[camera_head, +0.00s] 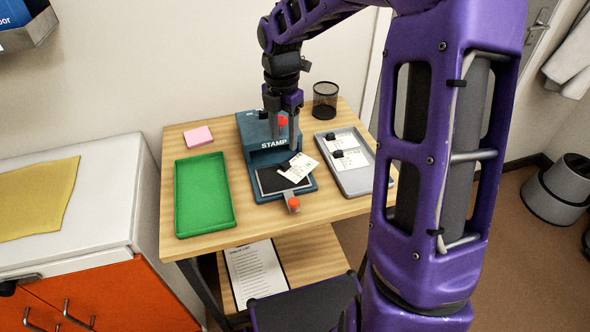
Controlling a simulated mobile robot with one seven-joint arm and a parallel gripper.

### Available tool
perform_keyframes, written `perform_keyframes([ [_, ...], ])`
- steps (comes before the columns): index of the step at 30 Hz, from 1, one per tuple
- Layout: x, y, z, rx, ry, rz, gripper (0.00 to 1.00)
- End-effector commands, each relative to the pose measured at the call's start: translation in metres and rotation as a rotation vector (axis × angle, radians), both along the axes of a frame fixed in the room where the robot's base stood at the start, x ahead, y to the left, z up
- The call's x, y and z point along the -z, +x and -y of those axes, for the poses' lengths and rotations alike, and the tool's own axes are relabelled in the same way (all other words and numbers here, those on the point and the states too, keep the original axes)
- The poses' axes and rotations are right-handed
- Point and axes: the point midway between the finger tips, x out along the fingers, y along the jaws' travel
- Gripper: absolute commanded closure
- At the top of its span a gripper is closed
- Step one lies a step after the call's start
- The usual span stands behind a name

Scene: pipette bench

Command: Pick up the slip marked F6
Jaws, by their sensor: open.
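White slips with black clips and print too small to read show in the head view, so I cannot tell which is F6. One slip (303,165) lies tilted across the dark plate of the blue stamp machine (257,157). More slips (349,159) lie in the grey tray (361,184) to the right. My gripper (283,139) points down over the stamp machine, open, its fingers on either side of a red knob (282,121). I cannot tell whether they touch the knob. No slip is between the fingers.
A green tray (204,195) and a pink note pad (198,137) are on the left of the wooden table. A black mesh cup (325,99) stands at the back right. An orange-red knob (294,203) sticks out at the stamp machine's front.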

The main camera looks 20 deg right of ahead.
Motion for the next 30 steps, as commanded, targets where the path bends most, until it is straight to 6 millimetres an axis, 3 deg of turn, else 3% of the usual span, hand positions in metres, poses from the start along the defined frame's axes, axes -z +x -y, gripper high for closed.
perform_keyframes([
  [3,0.024,-0.001,0.000,0.001,0.001,-0.003,0.45],
  [13,0.045,0.002,0.000,0.001,0.000,0.000,0.45],
  [21,0.084,0.007,-0.001,0.001,0.000,-0.002,0.45],
  [29,0.088,0.007,-0.001,0.002,-0.001,0.001,0.45],
  [30,0.088,0.007,-0.001,0.002,-0.001,0.001,0.49],
])
